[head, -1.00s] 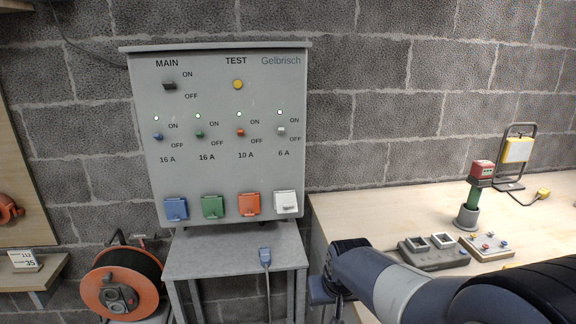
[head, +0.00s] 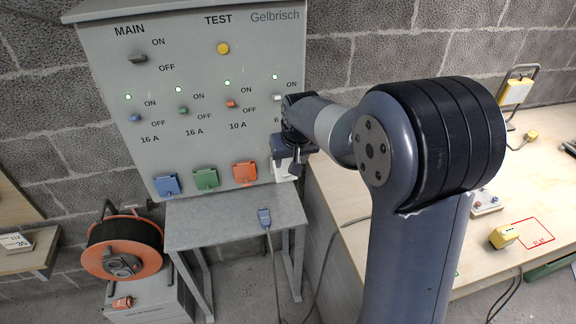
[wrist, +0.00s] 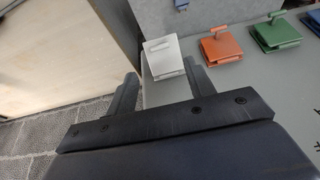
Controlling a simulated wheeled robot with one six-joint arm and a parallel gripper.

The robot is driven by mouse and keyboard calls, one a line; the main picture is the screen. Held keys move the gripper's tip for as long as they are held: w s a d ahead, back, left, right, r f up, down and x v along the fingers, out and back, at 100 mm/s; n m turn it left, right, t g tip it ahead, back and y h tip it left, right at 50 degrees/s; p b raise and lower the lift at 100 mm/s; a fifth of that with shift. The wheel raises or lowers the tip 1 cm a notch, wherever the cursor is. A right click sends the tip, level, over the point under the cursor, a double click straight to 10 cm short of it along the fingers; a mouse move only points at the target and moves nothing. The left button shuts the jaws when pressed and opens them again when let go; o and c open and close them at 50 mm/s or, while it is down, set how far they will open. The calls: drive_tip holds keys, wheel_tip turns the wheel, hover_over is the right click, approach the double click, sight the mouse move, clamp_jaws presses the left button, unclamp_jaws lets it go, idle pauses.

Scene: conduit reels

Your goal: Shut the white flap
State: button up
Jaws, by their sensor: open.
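The white flap (head: 281,172) is at the lower right of the grey panel (head: 205,125), right of the orange flap (head: 244,173). In the head view my gripper (head: 291,168) is in front of it and hides much of it. In the wrist view, which sees the panel upside down, the white flap (wrist: 163,58) lies just beyond my open gripper (wrist: 162,84), roughly between the fingers. The jaws hold nothing. A gap seems to remain between fingers and flap. How far the flap stands off the panel is hard to tell.
Blue (head: 167,186) and green (head: 206,179) flaps sit further left. A small grey table (head: 215,225) with a blue plug (head: 264,216) stands below the panel. An orange reel (head: 122,259) is at left. A wooden bench (head: 340,210) is at right, partly behind my arm.

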sight(286, 169)
drive_tip(key=x, duration=0.7)
drive_tip(key=shift+f+p, duration=0.3)
drive_tip(key=shift+p, duration=0.05)
drive_tip(key=shift+w, duration=0.15)
drive_tip(key=shift+c, duration=0.5)
clamp_jaws()
